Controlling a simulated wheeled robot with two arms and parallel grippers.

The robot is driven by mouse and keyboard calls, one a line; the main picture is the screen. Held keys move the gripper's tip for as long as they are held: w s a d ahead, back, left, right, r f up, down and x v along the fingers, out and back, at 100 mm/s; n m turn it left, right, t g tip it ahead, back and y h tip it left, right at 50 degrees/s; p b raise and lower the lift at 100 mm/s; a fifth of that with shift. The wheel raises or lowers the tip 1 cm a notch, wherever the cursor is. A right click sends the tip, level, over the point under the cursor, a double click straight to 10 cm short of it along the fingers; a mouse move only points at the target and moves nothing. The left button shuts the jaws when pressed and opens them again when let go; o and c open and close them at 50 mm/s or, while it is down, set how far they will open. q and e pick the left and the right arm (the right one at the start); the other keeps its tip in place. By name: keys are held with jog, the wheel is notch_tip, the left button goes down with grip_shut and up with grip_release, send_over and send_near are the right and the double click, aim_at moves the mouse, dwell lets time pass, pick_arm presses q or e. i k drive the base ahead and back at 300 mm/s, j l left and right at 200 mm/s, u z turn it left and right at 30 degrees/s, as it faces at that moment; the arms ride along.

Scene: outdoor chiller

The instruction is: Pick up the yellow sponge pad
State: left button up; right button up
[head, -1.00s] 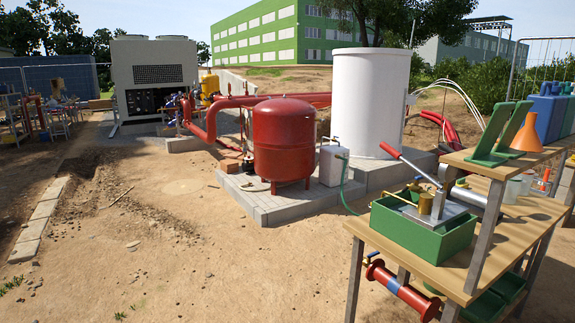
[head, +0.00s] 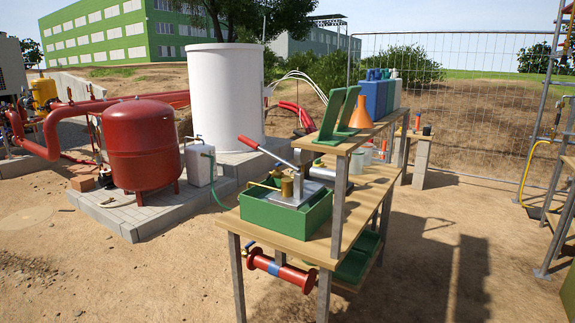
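I cannot make out a yellow sponge pad in the head view. A wooden workbench (head: 268,238) stands right of centre, with a raised shelf (head: 358,141) along its right side. On its near end is a green bin (head: 287,217) holding a grey metal device with a red-handled lever and brass parts. Some items under the shelf are partly hidden. Neither of my grippers is in view.
The shelf bears green angled pieces (head: 340,115), an orange funnel (head: 361,112) and blue containers (head: 376,97). A red tank (head: 142,145) and white cylinder (head: 226,98) stand left. Scaffolding (head: 556,190) stands right. Sandy ground (head: 450,270) right of the bench is open.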

aim_at(317, 163)
jog(key=i+j+u, duration=0.2)
jog(key=i+u, duration=0.2)
jog(key=i, duration=0.35)
jog(key=i+u, duration=0.4)
jog(key=i, duration=0.3)
jog(key=i+l+u, duration=0.35)
jog(key=i, duration=0.4)
jog(key=i+j+u, duration=0.3)
jog(key=i, duration=0.5)
jog(key=i+l+u, duration=0.1)
jog(key=i+u, duration=0.2)
jog(key=i, duration=0.5)
jog(key=i+z, duration=0.8)
jog(key=i+j+z, duration=0.1)
jog(key=i+z, duration=0.25)
jog(key=i+l+z, duration=0.15)
jog(key=z, duration=0.25)
jog(key=i+z, duration=0.2)
jog(key=z, duration=0.25)
jog(key=i+z, duration=0.15)
jog(key=z, duration=0.25)
jog(key=i+z, duration=0.2)
jog(key=z, duration=0.25)
jog(key=i+j+z, duration=0.1)
jog(key=z, duration=0.3)
jog(key=i+j+z, duration=0.2)
jog(key=z, duration=0.2)
